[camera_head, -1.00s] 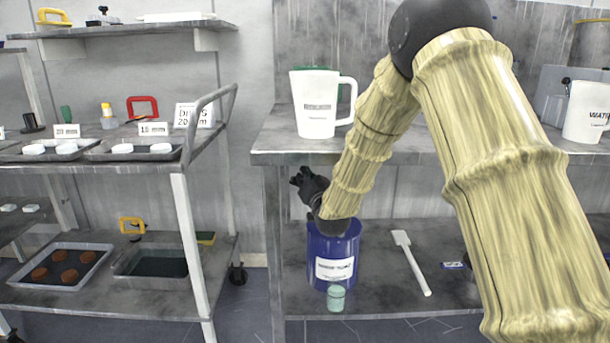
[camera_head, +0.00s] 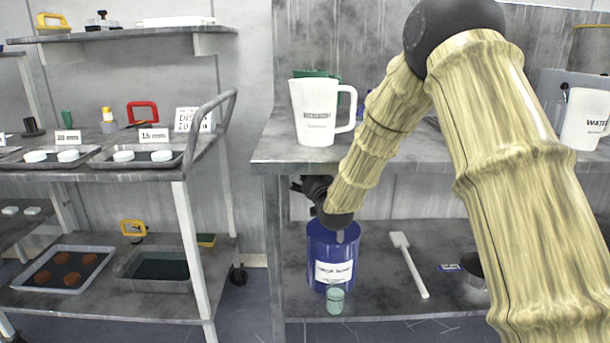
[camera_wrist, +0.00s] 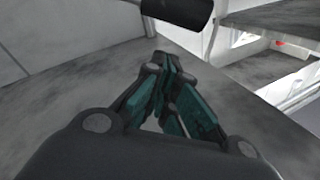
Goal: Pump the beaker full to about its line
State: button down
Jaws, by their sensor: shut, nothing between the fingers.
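A small, clear greenish beaker (camera_head: 335,301) stands on the lower shelf, right in front of a blue drum (camera_head: 318,247) with a white label. Its line and liquid level are too small to read. The drum's top is partly covered by my wrist, and a small grey piece (camera_head: 340,237) shows at its front; I cannot tell whether it is the pump's spout. My gripper (camera_head: 297,186) is above and slightly left of the drum, pointing left. In the wrist view my gripper (camera_wrist: 163,68) has its fingers together and empty. A dark cylinder (camera_wrist: 178,12), unidentified, is just beyond the tips.
The upper shelf with a white jug (camera_head: 314,112) overhangs the drum. A trolley with trays (camera_head: 167,262) stands left, across a gap.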

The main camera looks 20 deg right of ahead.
jog(key=s+f+p, duration=0.1)
jog(key=s+p, duration=0.1)
jog(key=s, duration=0.8)
jog(key=s+a+f+n+g, duration=0.1)
jog(key=s+f+g, duration=0.2)
jog(key=s+f, duration=0.65)
jog(key=s+a+f+n+g, duration=0.1)
jog(key=s+f+g, duration=0.3)
jog(key=f, duration=1)
jog(key=s+a+f+g, duration=0.1)
jog(key=s+f+g, duration=0.35)
jog(key=f, duration=0.75)
jog(key=s+f+n+g, duration=0.15)
jog(key=s+f, duration=0.35)
jog(key=s, duration=0.6)
jog(key=s+a+f+g, duration=0.1)
jog(key=s+f+g, duration=0.3)
jog(key=s, duration=0.8)
jog(key=s+f+n+g, duration=0.15)
jog(key=s+f, duration=0.35)
jog(key=s, duration=0.6)
notch_tip(320, 180, up, 32)
jog(key=s+p, duration=0.1)
jog(key=p, duration=3.1)
jog(key=shift+s+f+g+h, duration=0.15)
jog(key=shift+s+g+h, duration=0.15)
jog(key=shift+s+g, duration=0.05)
jog(key=shift+s+d, duration=0.1)
